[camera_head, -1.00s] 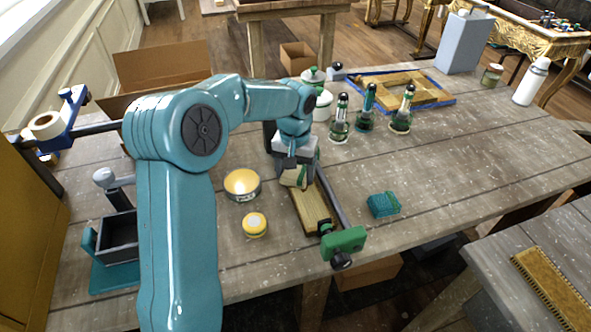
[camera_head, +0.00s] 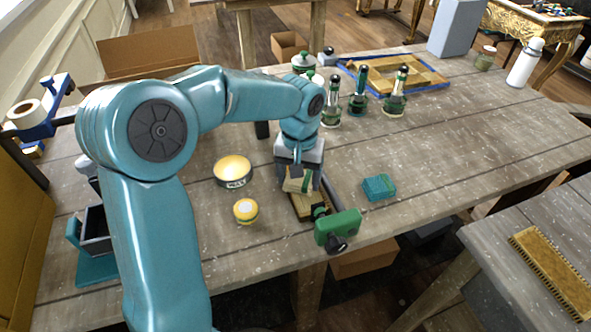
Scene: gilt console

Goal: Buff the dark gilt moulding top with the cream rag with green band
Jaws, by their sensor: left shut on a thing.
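My left gripper (camera_head: 298,178) points down and is shut on the cream rag with a green band (camera_head: 297,185). My right gripper is not in view.
An open tin (camera_head: 232,171) and a small yellow-lidded pot (camera_head: 246,211) stand left of the moulding. A teal block (camera_head: 379,187) lies to the right. Several green-necked bottles (camera_head: 357,100) stand behind, near a blue-edged frame (camera_head: 430,83).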

